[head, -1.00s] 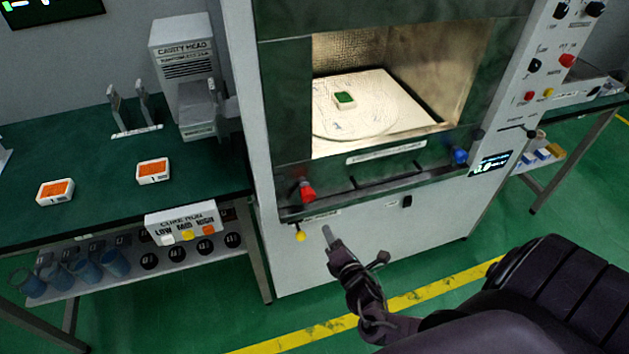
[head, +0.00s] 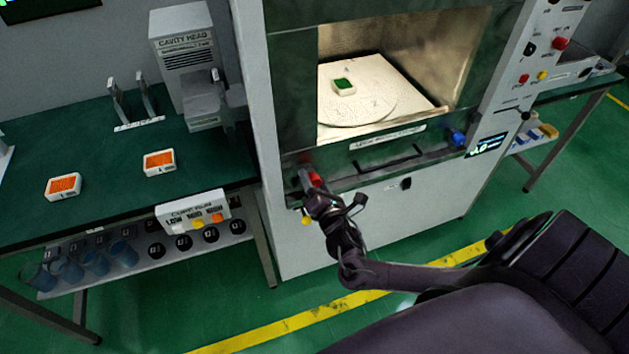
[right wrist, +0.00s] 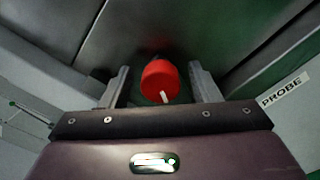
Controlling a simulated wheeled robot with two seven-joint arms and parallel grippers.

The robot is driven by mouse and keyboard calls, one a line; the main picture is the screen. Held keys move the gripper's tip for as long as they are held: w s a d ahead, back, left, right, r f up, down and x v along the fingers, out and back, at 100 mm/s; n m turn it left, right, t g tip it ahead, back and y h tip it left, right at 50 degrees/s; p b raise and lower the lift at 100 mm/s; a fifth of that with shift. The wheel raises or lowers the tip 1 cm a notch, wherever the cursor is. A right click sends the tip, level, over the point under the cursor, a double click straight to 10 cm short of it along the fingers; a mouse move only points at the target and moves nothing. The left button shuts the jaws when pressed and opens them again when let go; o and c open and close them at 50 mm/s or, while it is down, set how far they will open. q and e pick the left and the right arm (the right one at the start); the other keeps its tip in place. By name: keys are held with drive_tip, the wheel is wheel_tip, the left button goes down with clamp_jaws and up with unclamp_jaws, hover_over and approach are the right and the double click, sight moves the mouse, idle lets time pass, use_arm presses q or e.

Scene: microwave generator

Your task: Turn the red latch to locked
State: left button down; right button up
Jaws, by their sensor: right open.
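The red latch (head: 315,179) is on the lower left front of the microwave cabinet, partly hidden by my right gripper in the head view. In the right wrist view the red latch (right wrist: 160,82) is a round red knob with a white mark pointing toward the lower right. My right gripper (head: 309,182) is at the latch. In the right wrist view its open fingers (right wrist: 163,87) stand on either side of the knob, with a visible gap on each side. My left gripper is not in view.
A blue latch (head: 457,138) is on the right of the cabinet front. A yellow knob (head: 306,220) sits just below the red latch. The open cavity holds a turntable with a green-topped block (head: 344,86). A green bench (head: 100,185) stands left.

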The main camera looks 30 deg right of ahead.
drive_tip(key=c, duration=1)
drive_tip(key=shift+o, duration=0.2)
drive_tip(key=shift+m, duration=0.3)
drive_tip(key=m, duration=0.4)
drive_tip(key=shift+p, duration=0.35)
drive_tip(key=m, duration=0.4)
drive_tip(key=shift+m, duration=0.4)
drive_tip(key=m, duration=0.4)
drive_tip(key=shift+m, duration=2.3)
